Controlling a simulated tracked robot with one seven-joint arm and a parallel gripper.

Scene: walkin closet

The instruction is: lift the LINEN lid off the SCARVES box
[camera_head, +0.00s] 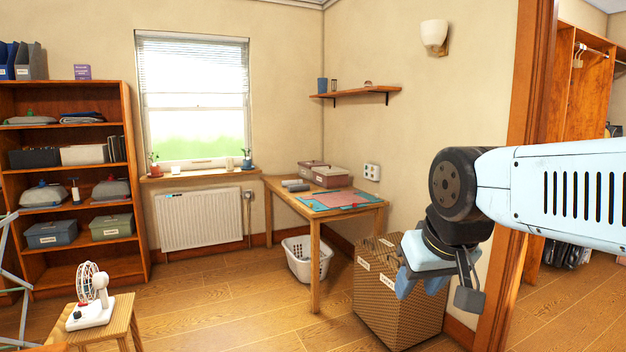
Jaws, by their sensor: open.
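My gripper (438,290) hangs at the right on my light blue arm, with its fingers apart and nothing between them. It overlaps the right part of a brown woven hamper (400,315) in the picture; I cannot tell whether it touches it. The hamper stands on the floor and bears small white labels. On the shelves at the left are a blue box (52,235) and a green box (111,229), each with a label. A labelled grey-pink box (332,178) stands on the table. The labels are too small to read, so I cannot tell which is SCARVES or LINEN.
A wooden table (290,196) with a coloured mat stands by the back corner, a white basket (301,262) under it. A fan (91,297) sits on a stool (122,318) at the left front. A door frame (524,150) is at the right. The middle floor is clear.

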